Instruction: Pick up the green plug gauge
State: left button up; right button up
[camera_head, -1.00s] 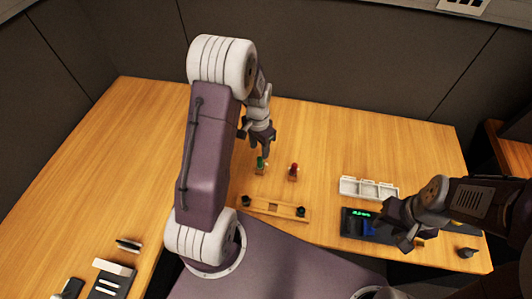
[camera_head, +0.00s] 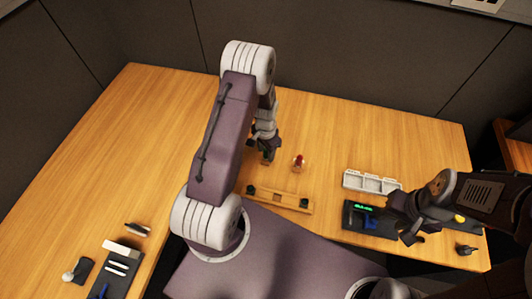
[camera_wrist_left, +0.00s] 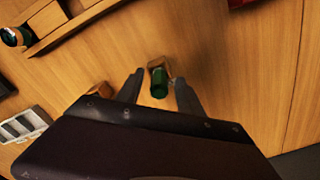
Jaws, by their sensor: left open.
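The green plug gauge (camera_wrist_left: 159,84) stands on a small wooden block in the left wrist view, between the two fingers of my left gripper (camera_wrist_left: 158,78). The fingers are spread, with a gap visible on each side of the gauge. In the head view my left gripper (camera_head: 266,158) points down at the table and hides the green gauge. My right gripper (camera_head: 412,228) hangs at the right, near the black device; its jaw state is unclear.
A red gauge (camera_head: 299,161) stands just right of my left gripper. A wooden rack (camera_head: 280,201) with black end pieces lies in front. A white compartment tray (camera_head: 371,182) and a black device with green display (camera_head: 369,220) are at the right. The back table is clear.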

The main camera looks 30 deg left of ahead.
pick_arm(q)
jog(key=shift+s+r, duration=0.1)
jog(key=shift+s, duration=0.1)
grip_shut()
jog(key=shift+w, duration=0.1)
